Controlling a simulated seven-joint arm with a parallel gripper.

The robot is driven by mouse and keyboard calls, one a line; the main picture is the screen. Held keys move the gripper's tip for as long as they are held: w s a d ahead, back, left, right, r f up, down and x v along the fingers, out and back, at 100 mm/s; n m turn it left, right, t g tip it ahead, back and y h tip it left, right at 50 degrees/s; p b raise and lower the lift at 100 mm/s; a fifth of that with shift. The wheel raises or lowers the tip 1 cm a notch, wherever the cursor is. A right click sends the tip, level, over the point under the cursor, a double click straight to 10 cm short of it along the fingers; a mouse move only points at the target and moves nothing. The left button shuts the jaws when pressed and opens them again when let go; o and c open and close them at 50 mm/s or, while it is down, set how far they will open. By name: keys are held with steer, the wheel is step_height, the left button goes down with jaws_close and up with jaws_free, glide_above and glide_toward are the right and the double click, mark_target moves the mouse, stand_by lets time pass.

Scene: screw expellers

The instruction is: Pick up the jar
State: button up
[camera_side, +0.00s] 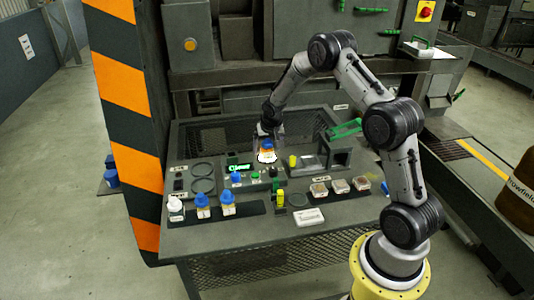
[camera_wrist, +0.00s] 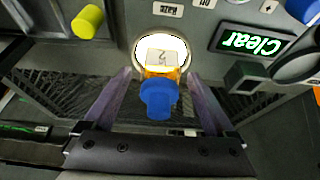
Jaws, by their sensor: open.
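A jar with a blue cap, an amber body and a white label marked 2 (camera_wrist: 160,75) stands on a bright round lit spot. It also shows in the side view (camera_side: 267,149), just below my gripper (camera_side: 270,130). In the wrist view my gripper (camera_wrist: 158,84) is open, with one finger on each side of the jar. The blue cap lies between the fingers, with a gap on both sides. Whether the fingers are level with the jar is hard to tell.
Two more blue-capped jars (camera_side: 202,206) (camera_side: 228,203) stand on a dark strip at the front left. A green display reading "Clear" (camera_wrist: 252,41) and a yellow cylinder (camera_wrist: 87,21) are near the jar. Small sample dishes (camera_side: 340,186) sit at right.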

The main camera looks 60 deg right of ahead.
jaws_close()
stand_by(0.4)
steer(key=shift+r, duration=0.15)
